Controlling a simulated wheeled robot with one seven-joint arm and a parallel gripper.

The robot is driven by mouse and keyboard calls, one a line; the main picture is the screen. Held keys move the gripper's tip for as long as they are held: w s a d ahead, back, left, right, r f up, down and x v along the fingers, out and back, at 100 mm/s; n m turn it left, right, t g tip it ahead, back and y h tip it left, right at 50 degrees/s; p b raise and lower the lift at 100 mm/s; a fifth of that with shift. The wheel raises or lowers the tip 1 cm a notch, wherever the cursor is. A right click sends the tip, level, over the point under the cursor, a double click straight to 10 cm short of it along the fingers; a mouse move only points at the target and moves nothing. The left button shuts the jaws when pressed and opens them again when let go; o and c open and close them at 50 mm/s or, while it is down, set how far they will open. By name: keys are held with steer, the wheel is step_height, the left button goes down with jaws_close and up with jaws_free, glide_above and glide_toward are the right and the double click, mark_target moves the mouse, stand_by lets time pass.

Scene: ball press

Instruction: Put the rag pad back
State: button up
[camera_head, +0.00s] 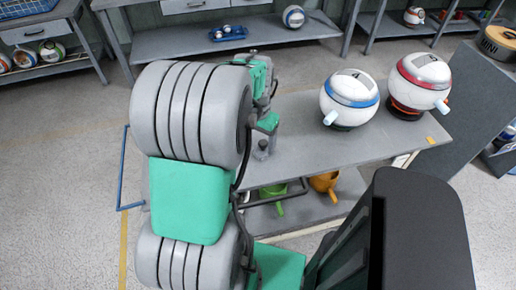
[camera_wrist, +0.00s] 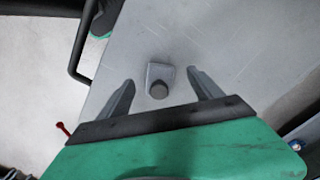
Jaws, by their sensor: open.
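A small grey pad-like piece with a dark round knob (camera_wrist: 158,89) stands on the grey tabletop in the wrist view. I cannot tell for sure that it is the rag pad. My gripper (camera_wrist: 161,79) is open, with one finger on either side of this piece and visible gaps between. It holds nothing. In the head view a small grey piece with an upright knob (camera_head: 262,150) stands on the table near its left end, just below my arm's green end part. My arm hides much of the table's left end in that view.
On the grey table (camera_head: 350,145) stand a blue-banded white ball-shaped vessel (camera_head: 349,98) and a red-banded one (camera_head: 420,80). A green container (camera_head: 273,190) and an orange one (camera_head: 324,182) sit on the shelf below. The table's middle is clear. A blue frame (camera_head: 127,170) is at left.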

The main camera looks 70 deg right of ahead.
mark_target(258, 153)
step_height(258, 153, up, 8)
steer(key=w+a+r+n+h, duration=0.1)
steer(key=w+a+n, duration=0.3)
steer(key=w+a, duration=0.45)
steer(key=w+a+n, duration=0.5)
steer(key=w, duration=0.6)
steer(key=w+a+n+t, duration=0.1)
steer(key=a+n, duration=0.5)
steer(key=a, duration=0.7)
steer(key=w+a+n+t+y, duration=0.1)
steer(key=a+n, duration=0.5)
steer(key=a, duration=0.7)
steer(key=w+t, duration=0.1)
steer(key=w, duration=0.1)
steer(key=shift+w+f, duration=0.2)
steer(key=shift+w, duration=0.2)
steer(key=shift+r+p, duration=0.75)
steer(key=shift+r, duration=0.1)
